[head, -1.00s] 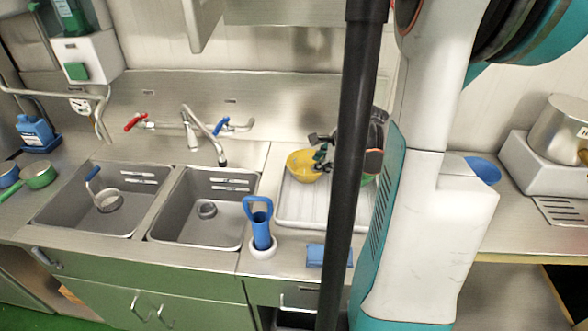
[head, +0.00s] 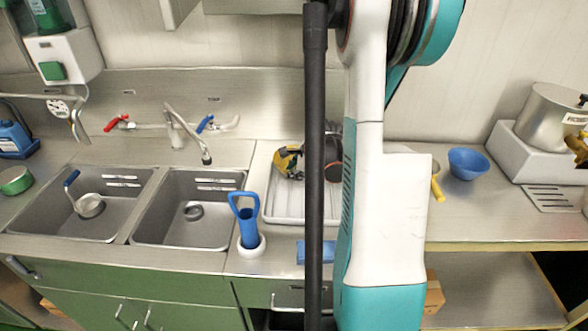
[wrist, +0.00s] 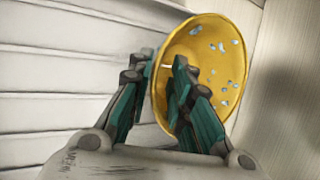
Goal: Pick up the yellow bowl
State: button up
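The yellow bowl (head: 287,161) is at the back left of the draining board (head: 285,208), tilted, and partly hidden by my gripper (head: 291,160). In the wrist view the yellow bowl (wrist: 222,62) shows its inside with pale blue spots. My gripper (wrist: 165,75) is shut on the bowl's wall, one finger inside and one outside. I cannot tell whether the bowl still touches the board.
Two sink basins lie to the left, with a faucet (head: 181,130) behind. A blue-handled tool (head: 246,222) stands in a white holder at the front. Dark items behind my arm are partly hidden. A blue bowl (head: 468,164) and a pot (head: 548,118) stand right.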

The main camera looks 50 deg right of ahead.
jog(key=shift+x, duration=0.9)
grip_shut()
jog(key=shift+r, duration=0.1)
notch_tip(320, 180, up, 20)
jog(key=p, duration=0.5)
